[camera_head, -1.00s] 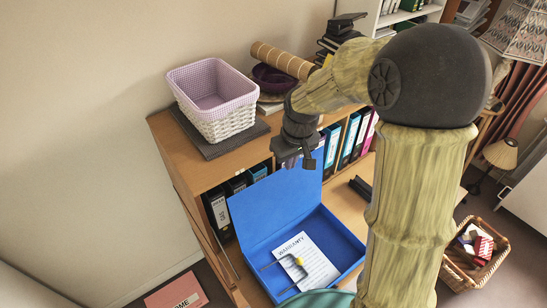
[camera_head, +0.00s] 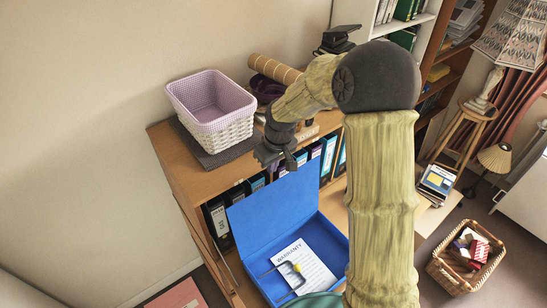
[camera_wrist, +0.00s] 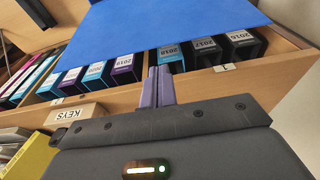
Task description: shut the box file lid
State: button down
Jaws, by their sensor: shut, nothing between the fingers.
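The blue box file stands open on the desk in the head view, with its lid (camera_head: 272,215) raised and leaning back toward the row of binders. My gripper (camera_head: 276,173) is above and behind the lid's top edge, near the shelf front. In the wrist view my gripper (camera_wrist: 160,84) is shut and empty, its fingertips close to the blue lid (camera_wrist: 170,25). I cannot tell whether they touch it.
Binders (camera_wrist: 125,68) stand in the shelf behind the lid. A lilac and white basket (camera_head: 213,105) sits on a dark mat on the shelf top. A KEYS label (camera_wrist: 75,115) shows in the wrist view. A wicker basket (camera_head: 447,279) stands on the floor at right.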

jog(key=shift+w+a+f+p, duration=0.15)
jog(key=shift+f+p, duration=0.15)
jog(key=shift+f, duration=0.6)
jog(key=shift+w+a+f+p, duration=0.1)
jog(key=shift+f+p, duration=0.15)
jog(key=shift+f, duration=0.7)
jog(key=shift+w+a+f+p, duration=0.15)
jog(key=shift+f+p, duration=0.15)
jog(key=shift+f, duration=0.6)
jog(key=shift+d, duration=0.1)
